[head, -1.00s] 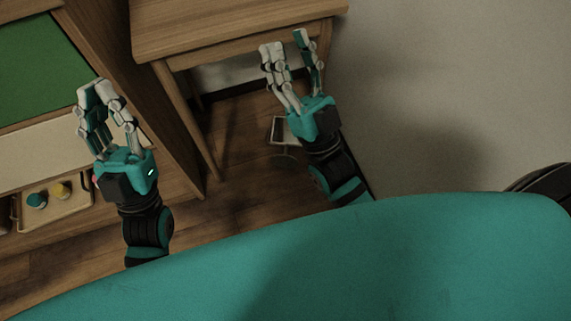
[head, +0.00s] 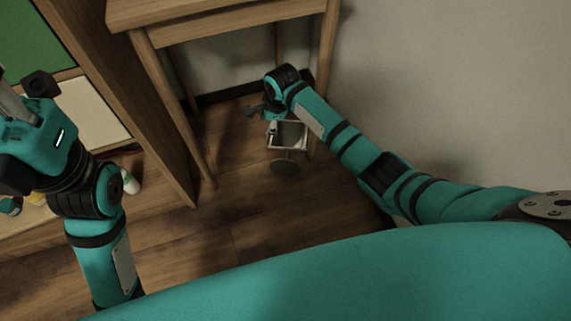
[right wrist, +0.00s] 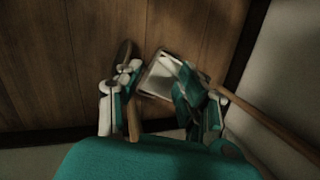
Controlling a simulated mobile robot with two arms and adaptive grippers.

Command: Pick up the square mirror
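In the right wrist view, the mirror (right wrist: 156,78) shows between the spread fingers of the right gripper (right wrist: 160,100). The right fingers overlap the mirror's edge; I cannot tell whether they touch it. My left gripper (head: 10,105) is at the left picture edge, its fingers mostly cut off.
The wooden table (head: 215,15) stands over the mirror area, with legs on either side. A wooden cabinet (head: 125,80) with a green panel (head: 25,40) is at the left. A pale wall (head: 440,90) is at the right. Bare floor (head: 225,215) lies in front.

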